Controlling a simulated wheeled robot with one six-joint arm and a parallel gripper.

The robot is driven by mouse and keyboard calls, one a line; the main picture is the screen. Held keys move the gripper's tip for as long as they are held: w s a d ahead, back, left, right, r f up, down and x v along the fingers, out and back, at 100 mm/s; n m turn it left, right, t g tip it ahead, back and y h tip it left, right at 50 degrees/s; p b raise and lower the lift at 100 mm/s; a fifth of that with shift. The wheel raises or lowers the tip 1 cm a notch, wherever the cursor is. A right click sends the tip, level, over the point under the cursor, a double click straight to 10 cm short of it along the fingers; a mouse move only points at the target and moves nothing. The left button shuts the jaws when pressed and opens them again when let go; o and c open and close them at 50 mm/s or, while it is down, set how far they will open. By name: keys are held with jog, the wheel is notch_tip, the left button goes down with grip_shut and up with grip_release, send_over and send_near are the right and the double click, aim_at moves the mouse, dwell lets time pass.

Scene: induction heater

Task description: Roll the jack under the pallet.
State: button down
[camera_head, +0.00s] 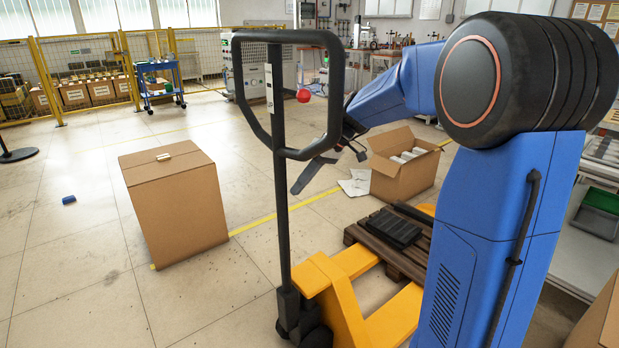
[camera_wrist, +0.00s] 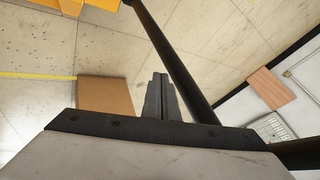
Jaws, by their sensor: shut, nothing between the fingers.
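The pallet jack has yellow forks (camera_head: 345,300) and an upright black handle (camera_head: 281,195) with a loop at its top. The dark wooden pallet (camera_head: 365,236) lies on the floor beyond the jack's body, with black slabs on it.
A closed cardboard box (camera_head: 172,210) stands left of the jack. An open box (camera_head: 404,165) stands behind the pallet. A small blue object (camera_head: 69,200) lies on the floor at left. Yellow fencing (camera_head: 85,75) and a blue cart (camera_head: 160,84) are at the back. The left floor is mostly clear.

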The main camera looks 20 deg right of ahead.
jog(key=shift+s+a, duration=0.35)
jog(key=shift+a, duration=0.3)
